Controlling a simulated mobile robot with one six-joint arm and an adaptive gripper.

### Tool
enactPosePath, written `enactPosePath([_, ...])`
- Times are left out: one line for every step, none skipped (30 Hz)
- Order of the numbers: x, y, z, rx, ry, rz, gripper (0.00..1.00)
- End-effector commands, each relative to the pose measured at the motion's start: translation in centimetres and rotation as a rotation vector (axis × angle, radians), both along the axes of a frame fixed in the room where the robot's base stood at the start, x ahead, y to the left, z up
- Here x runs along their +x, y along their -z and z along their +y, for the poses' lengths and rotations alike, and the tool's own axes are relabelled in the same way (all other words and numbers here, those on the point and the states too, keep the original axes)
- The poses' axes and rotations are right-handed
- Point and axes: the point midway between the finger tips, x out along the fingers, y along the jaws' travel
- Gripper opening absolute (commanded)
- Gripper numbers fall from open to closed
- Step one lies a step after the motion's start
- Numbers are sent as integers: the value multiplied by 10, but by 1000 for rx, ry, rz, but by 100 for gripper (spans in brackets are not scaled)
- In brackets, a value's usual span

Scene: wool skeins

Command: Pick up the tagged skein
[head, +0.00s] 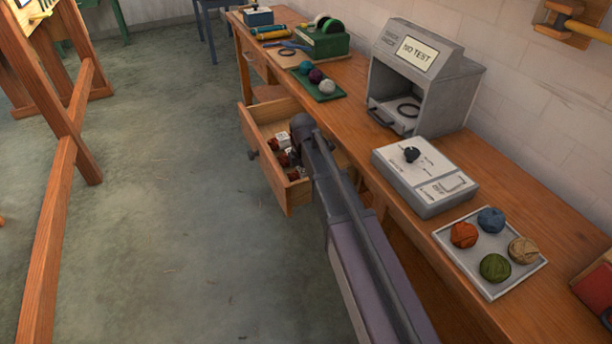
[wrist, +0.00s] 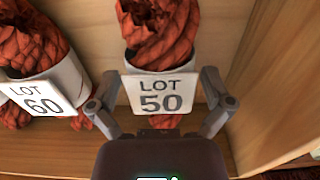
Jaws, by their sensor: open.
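In the wrist view a rust-red twisted skein (wrist: 160,30) has a white band and a tag (wrist: 160,93) reading LOT 50. My gripper (wrist: 160,82) is open, with one finger on each side of this tag. I cannot tell whether the fingers touch it. A second rust-red skein (wrist: 25,45) with a tag (wrist: 38,98) reading LOT 60 lies to the left, close to the left finger. In the head view, red skeins with white bands (head: 283,159) lie in the open wooden drawer (head: 270,110); my arm hides part of the drawer and my fingers.
The drawer wall (wrist: 262,75) stands close to the right finger. The workbench (head: 350,130) carries a grey NO TEST booth (head: 440,65), a grey control box (head: 425,190) and a tray (head: 470,222) of several wool balls. The floor left of the drawer is clear.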

Motion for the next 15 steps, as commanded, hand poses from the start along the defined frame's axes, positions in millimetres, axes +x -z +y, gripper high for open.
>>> enactPosePath([0,0,0,0,0,0,100])
enactPosePath([0,0,0,0,0,0,97])
enactPosePath([0,0,0,0,0,0,85])
enactPosePath([0,0,0,0,0,0,76])
enactPosePath([0,0,0,0,0,0,67])
enactPosePath([0,0,0,0,0,0,55])
enactPosePath([0,0,0,0,0,0,46])
enactPosePath([0,0,0,0,0,0,38])
enactPosePath([0,0,0,0,0,0,26])
enactPosePath([0,0,0,0,0,0,24])
enactPosePath([0,0,0,0,0,0,24])
enactPosePath([0,0,0,0,0,0,24])
enactPosePath([0,0,0,0,0,0,23])
enactPosePath([0,0,0,0,0,0,23])
enactPosePath([0,0,0,0,1,0,23])
